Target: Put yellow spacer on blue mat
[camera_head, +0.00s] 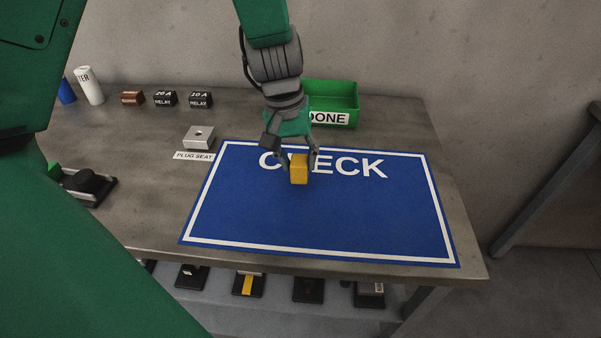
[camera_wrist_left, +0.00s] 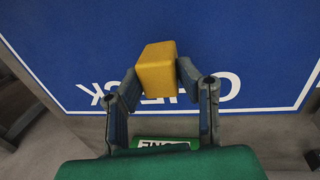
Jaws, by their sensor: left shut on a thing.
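The yellow spacer (camera_head: 299,169) is a small block between the fingers of my left gripper (camera_head: 299,160), which is shut on it. It also shows in the left wrist view (camera_wrist_left: 156,68), between the two fingertips (camera_wrist_left: 158,80). The blue mat (camera_head: 310,220) lies flat on the table, with a white border and the word CHECK partly covered by the gripper. The spacer is over the upper middle part of the mat. I cannot tell whether it touches the mat. My right gripper is not in view.
A green bin (camera_head: 340,97) labelled DONE stands behind the mat. A metal plug seat (camera_head: 199,137) sits left of the mat. Two relays (camera_head: 165,98), a brown block (camera_head: 132,98) and a white cylinder (camera_head: 89,86) stand at the back left. The rest of the mat is clear.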

